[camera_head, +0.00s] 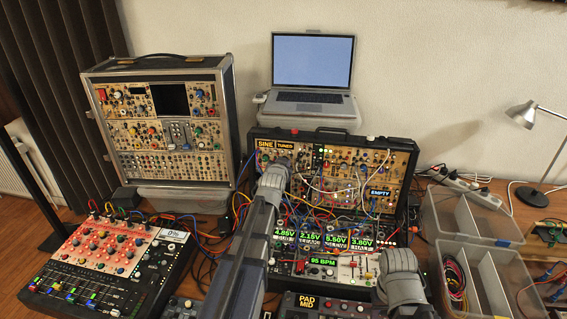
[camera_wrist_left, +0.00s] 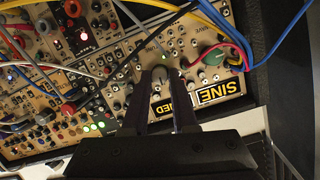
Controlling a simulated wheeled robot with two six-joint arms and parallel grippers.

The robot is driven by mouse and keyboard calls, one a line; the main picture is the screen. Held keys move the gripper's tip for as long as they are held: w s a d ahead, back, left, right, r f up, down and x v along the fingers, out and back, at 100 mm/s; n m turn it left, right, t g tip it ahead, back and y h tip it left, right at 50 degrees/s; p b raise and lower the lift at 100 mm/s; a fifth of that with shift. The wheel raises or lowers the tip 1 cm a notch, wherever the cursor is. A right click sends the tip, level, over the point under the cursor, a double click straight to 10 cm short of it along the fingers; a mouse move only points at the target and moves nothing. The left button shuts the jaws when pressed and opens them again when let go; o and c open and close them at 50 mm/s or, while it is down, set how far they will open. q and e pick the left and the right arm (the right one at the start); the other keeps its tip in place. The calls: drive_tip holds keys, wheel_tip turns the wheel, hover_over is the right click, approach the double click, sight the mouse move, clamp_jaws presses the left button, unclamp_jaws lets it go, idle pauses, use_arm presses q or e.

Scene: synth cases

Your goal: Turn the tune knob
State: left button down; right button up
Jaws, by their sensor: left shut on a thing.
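The synth module with the labels SINE and TUNED (camera_head: 278,144) is at the upper left of the open case in the head view. The SINE label (camera_wrist_left: 219,92) shows in the left wrist view, with the TUNED label partly covered by a finger. My left gripper (camera_wrist_left: 160,73) is shut on a knob of this module, above the labels in that view; the tune knob itself is mostly hidden between the fingertips. In the head view my left arm (camera_head: 252,235) reaches up to the module and hides the contact. My right arm (camera_head: 400,275) is at the lower right; its fingers do not show.
Patch cables (camera_wrist_left: 235,30) arch close to the fingers. A second synth case (camera_head: 160,75) stands at the left, a laptop (camera_head: 312,65) behind, a mixer (camera_head: 105,265) at the front left. Clear bins (camera_head: 470,215) and a lamp (camera_head: 530,150) are at the right.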

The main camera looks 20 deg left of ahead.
idle(0.4)
use_arm(q)
drive_tip(key=c, duration=0.7)
unclamp_jaws()
drive_tip(key=p+v, duration=0.2)
drive_tip(key=v, duration=0.6)
drive_tip(key=shift+w, duration=0.1)
drive_tip(key=shift+f, duration=0.1)
